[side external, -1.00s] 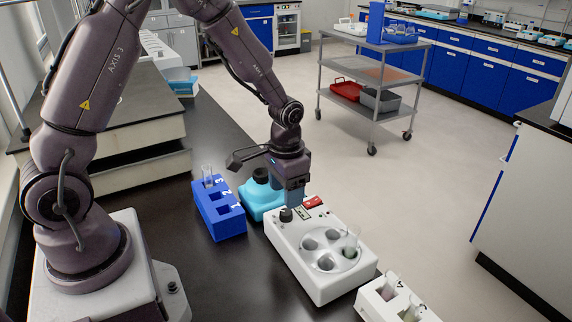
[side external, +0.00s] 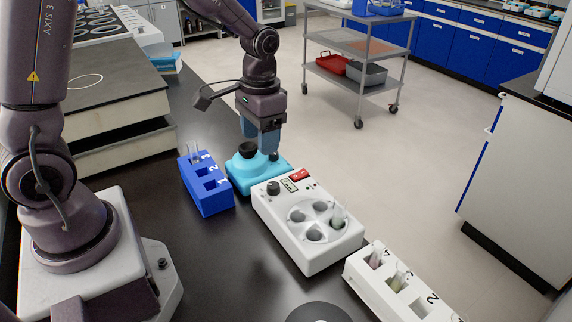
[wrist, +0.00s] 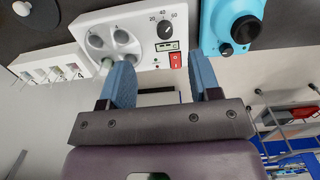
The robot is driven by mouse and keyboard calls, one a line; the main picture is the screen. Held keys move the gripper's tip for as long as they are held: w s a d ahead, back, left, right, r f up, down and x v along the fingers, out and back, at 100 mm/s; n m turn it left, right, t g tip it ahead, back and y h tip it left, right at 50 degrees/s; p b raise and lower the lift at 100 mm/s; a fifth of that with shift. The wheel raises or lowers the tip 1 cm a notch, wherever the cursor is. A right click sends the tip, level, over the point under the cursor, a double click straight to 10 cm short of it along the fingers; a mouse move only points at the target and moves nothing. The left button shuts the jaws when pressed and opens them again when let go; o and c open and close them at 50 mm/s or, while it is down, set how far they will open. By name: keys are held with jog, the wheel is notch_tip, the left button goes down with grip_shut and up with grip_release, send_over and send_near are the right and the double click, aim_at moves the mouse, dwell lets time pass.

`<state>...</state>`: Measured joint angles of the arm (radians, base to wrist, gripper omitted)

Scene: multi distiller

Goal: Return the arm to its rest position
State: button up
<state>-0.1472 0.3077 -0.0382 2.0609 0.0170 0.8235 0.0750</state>
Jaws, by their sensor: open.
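My gripper (side external: 262,143) points down above the cyan device (side external: 252,172), its blue fingers apart with nothing seen between them. In the wrist view my gripper (wrist: 163,78) also shows its two fingers spread and empty. The white machine (side external: 282,222) stands in front of it, with a dial, a red switch and a round plate of several wells. One tube (side external: 338,217) stands in a well. In the wrist view the white machine (wrist: 137,18) and the cyan device (wrist: 212,32) lie beyond the fingers.
A blue rack (side external: 209,200) with a tube stands left of the cyan device. A white rack (side external: 357,270) with tubes is at the front right. A dark round object (side external: 300,314) shows at the bottom edge. A metal cart (side external: 352,87) stands on the floor behind. Black bench is clear between my base and the racks.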

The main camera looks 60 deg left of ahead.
jog(key=s+d+r+t, duration=0.3)
jog(key=s+r+t, duration=0.3)
jog(key=s+r, duration=0.8)
jog(key=shift+d+r, duration=0.4)
jog(key=shift+r, duration=0.1)
